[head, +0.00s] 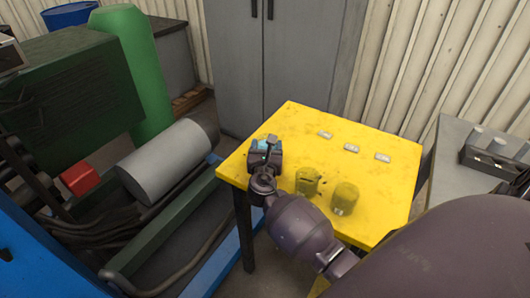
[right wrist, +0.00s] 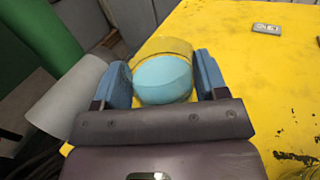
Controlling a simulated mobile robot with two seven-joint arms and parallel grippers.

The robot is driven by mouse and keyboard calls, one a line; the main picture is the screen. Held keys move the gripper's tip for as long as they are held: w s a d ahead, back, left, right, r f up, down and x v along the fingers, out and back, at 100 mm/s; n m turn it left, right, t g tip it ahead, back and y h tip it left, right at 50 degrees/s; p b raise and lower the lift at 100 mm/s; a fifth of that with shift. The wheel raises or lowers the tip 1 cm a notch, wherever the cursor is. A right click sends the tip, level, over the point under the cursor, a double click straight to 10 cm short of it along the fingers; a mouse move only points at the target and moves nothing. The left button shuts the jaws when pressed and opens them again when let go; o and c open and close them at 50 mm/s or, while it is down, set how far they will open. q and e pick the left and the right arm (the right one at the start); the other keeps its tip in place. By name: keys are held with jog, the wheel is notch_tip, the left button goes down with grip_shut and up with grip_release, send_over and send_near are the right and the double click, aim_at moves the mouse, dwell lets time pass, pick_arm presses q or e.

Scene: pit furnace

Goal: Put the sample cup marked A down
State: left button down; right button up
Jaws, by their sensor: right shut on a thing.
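My right gripper (head: 265,147) is over the left part of the yellow table (head: 290,118). In the right wrist view, its blue fingers (right wrist: 162,82) are shut on either side of a sample cup (right wrist: 163,78). This cup has a yellow rim and a pale blue round surface inside. Its mark is not visible, and I cannot tell whether its base touches the table. Two other yellow-green cups, a left one (head: 308,181) and a right one (head: 345,197), stand on the table right of my gripper. My left gripper is not in view.
Three small pale plates with markings lie in a row toward the back: left (head: 324,134), middle (head: 351,147) and right (head: 382,157). The table between them and the cups is clear. A grey cylinder (head: 165,162) lies left of the table, and a grey bench (head: 463,190) stands right.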

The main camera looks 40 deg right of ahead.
jog(key=shift+f, duration=0.7)
jog(key=shift+f, duration=0.1)
jog(key=shift+f, duration=0.15)
jog(key=o, duration=0.9)
jog(key=shift+s+a+r, duration=0.1)
jog(key=shift+r, duration=0.15)
jog(key=v, duration=1.1)
jog(key=shift+s+a+p, duration=0.25)
jog(key=shift+p, duration=0.05)
jog(key=shift+f, duration=0.1)
